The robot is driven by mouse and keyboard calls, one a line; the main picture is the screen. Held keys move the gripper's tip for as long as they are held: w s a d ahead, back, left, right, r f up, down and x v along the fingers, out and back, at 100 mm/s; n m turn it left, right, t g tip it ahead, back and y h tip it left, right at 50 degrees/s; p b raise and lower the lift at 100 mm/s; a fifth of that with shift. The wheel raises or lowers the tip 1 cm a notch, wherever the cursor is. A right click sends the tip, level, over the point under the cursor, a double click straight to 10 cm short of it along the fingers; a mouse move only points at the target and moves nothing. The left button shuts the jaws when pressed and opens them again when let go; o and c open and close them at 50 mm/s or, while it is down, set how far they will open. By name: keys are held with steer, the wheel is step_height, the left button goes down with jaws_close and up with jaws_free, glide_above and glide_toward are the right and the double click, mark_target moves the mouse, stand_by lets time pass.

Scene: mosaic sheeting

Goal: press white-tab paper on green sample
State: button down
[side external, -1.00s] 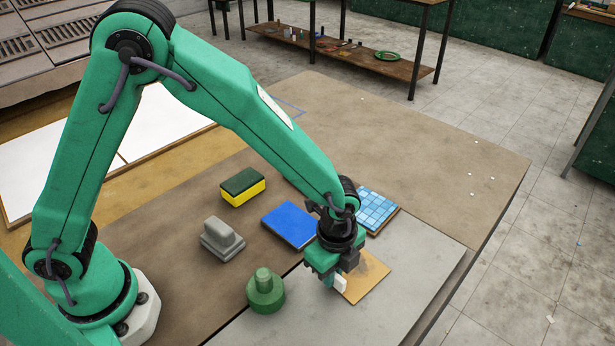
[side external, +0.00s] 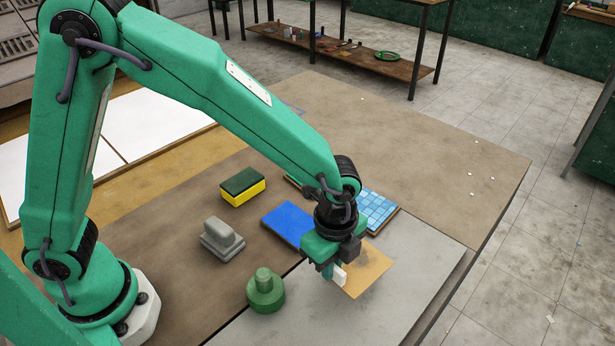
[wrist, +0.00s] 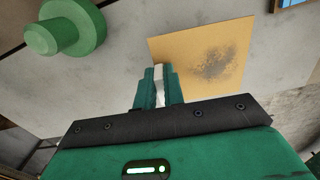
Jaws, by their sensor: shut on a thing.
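My gripper (side external: 332,262) is shut on the white tab (side external: 340,275) at one edge of a tan paper sheet (side external: 372,272). The wrist view shows the white tab (wrist: 159,76) between the fingers and the paper (wrist: 180,50) reaching out beyond them, with a dark speckled patch. The paper is over the light grey board; I cannot tell how high it is above it. No green tiled sample shows clearly. A small greenish edge (side external: 291,181) shows behind my forearm, which hides most of whatever is there.
A blue tiled sample (side external: 377,211) and a blue pad (side external: 287,222) lie behind my gripper. A green knobbed weight (side external: 265,293), a grey handled block (side external: 222,238) and a yellow-green sponge (side external: 242,187) stand to the left. The table's far right is mostly clear.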

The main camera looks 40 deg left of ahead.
steer(key=s+d+r, duration=0.4)
steer(key=s+r, duration=0.2)
steer(key=s, duration=0.3)
steer(key=shift+w, duration=0.1)
stand_by(0.4)
steer(key=w+a+n, duration=0.1)
steer(key=w, duration=0.2)
steer(key=w+a+n, duration=0.1)
steer(key=w+n, duration=0.1)
steer(key=w, duration=0.2)
steer(key=w+a+n, duration=0.1)
steer(key=w+n, duration=0.1)
steer(key=w, duration=0.1)
steer(key=shift+w+a+r, duration=0.1)
steer(key=shift+w+a, duration=0.05)
steer(key=shift+w, duration=0.15)
steer(key=w+a+n, duration=1.2)
steer(key=w+a, duration=0.7)
steer(key=a, duration=0.1)
steer(key=shift+a+f+n, duration=0.3)
steer(key=shift+f+n, duration=0.1)
steer(key=shift+w+f, duration=0.1)
steer(key=shift+f, duration=0.1)
steer(key=shift+f, duration=3.9)
